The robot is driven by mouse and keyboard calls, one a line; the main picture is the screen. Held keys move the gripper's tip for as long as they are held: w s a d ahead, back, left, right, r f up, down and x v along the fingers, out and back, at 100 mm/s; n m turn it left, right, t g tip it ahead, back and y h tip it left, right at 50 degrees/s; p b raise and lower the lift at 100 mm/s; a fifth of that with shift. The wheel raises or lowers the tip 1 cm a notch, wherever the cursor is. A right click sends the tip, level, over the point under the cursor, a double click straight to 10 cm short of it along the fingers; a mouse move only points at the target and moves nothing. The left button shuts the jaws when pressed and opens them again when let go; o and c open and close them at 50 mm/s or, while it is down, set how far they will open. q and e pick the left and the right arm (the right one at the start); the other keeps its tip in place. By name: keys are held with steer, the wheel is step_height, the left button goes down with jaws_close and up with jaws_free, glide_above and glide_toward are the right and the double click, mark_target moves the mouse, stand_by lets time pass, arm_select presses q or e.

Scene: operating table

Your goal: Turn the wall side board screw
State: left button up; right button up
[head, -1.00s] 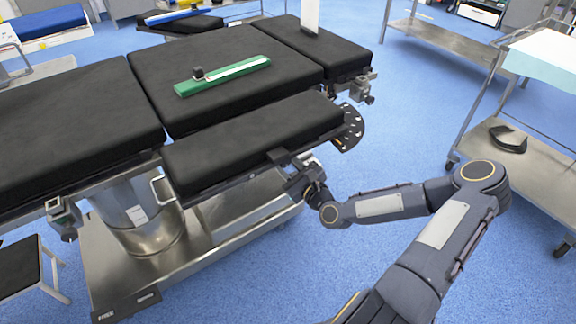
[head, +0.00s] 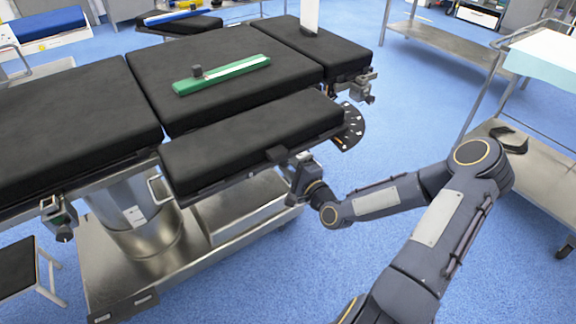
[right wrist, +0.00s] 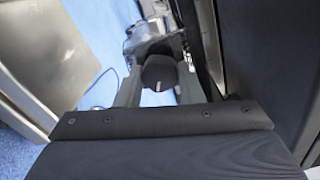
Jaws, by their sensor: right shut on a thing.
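My right gripper (head: 298,168) is at the near edge of the black padded side board (head: 250,140), just below its rail. In the right wrist view my gripper (right wrist: 158,85) has its two fingers on either side of a black screw knob (right wrist: 158,70) with a short white mark. It is shut on this knob. A metal clamp (right wrist: 152,32) shows behind the knob. In the head view the gripper hides the knob. My left gripper is not in view.
A green strip with a black knob (head: 222,76) lies on the middle pad of the operating table. Other clamps hang at the left (head: 60,220) and right (head: 362,88) of the table. A steel trolley (head: 540,170) stands at the right. Blue floor is clear between.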

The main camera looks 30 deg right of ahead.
steer(key=n+b, duration=0.2)
steer(key=n, duration=0.3)
steer(key=shift+f+n, duration=0.1)
steer(key=shift+n, duration=0.3)
steer(key=n+b, duration=0.3)
steer(key=n, duration=0.2)
steer(key=n+b, duration=0.3)
steer(key=n, duration=0.1)
steer(key=n+b, duration=0.4)
steer(key=shift+b, duration=0.35)
steer(key=n+b, duration=0.1)
steer(key=n, duration=0.1)
steer(key=shift+n, duration=0.4)
steer(key=shift+n+b, duration=0.45)
steer(key=shift+n, duration=0.55)
steer(key=o, duration=1)
steer(key=shift+r, duration=0.2)
steer(key=shift+s, duration=0.1)
